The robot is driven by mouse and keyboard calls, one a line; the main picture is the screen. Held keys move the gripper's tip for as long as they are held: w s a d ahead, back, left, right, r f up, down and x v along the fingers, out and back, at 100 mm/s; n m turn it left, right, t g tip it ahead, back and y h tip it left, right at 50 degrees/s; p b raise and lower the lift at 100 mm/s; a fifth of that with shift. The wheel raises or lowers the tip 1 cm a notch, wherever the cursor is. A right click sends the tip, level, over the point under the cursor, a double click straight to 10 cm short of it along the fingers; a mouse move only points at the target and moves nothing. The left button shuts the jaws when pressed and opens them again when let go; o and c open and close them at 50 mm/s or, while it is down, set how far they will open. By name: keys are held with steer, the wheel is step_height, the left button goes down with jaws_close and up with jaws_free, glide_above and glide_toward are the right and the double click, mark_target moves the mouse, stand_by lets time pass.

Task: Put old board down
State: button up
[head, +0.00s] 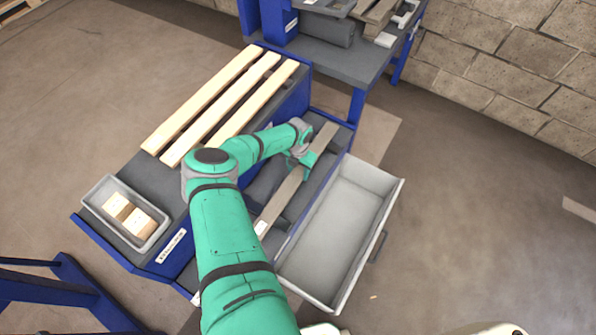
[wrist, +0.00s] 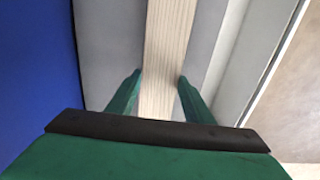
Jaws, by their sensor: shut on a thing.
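The old board (head: 287,192) is a long, narrow, grey-brown plank in the head view. It lies lengthwise along the lower dark ledge of the blue bench, beside the open grey drawer. My gripper (head: 304,164) is shut on it near its far part. In the wrist view the board (wrist: 166,45) shows pale wood grain and runs between the two green fingers of my gripper (wrist: 160,80). I cannot tell whether the board rests on the ledge or hangs just above it. My arm hides part of the near side.
Several pale new boards (head: 224,107) lie on the bench top (head: 160,180). A grey tray (head: 108,222) holds wooden blocks (head: 128,214) at the near left. The open drawer (head: 340,235) looks empty. A second blue table (head: 345,62) with loose planks stands behind, near a brick wall.

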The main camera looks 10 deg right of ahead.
steer(key=shift+f, duration=0.15)
steer(key=o, duration=1.3)
steer(key=shift+a, duration=0.1)
